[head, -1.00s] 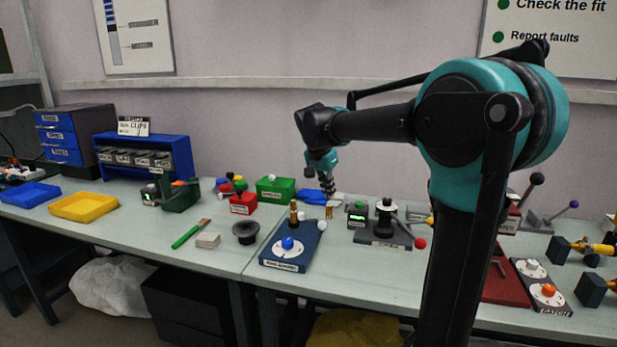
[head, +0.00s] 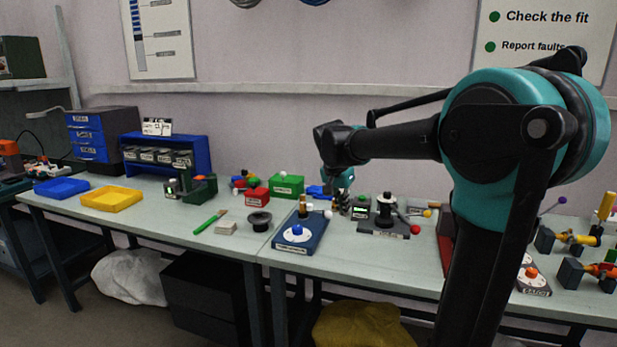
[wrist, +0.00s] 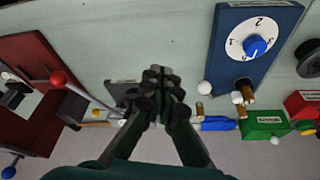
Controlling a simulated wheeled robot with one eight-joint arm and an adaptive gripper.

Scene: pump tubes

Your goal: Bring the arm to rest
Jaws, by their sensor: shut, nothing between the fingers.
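My gripper (wrist: 160,82) is in the middle of the wrist view, its fingers together with nothing between them. In the head view my gripper (head: 342,200) hangs over the back of the bench, small and partly lost against the things behind it. My arm reaches in from the right at the height of the wall ledge. In the wrist view a blue board with a numbered dial (wrist: 254,46) lies to the right of the fingers. The same board (head: 300,246) shows in the head view near the front edge.
A black-based device with a red ball lever (head: 384,226) stands right of my gripper. A green box (head: 287,186) and a red box (head: 256,197) stand to its left. Yellow (head: 111,199) and blue trays (head: 62,188) lie far left. The bench front-left is mostly clear.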

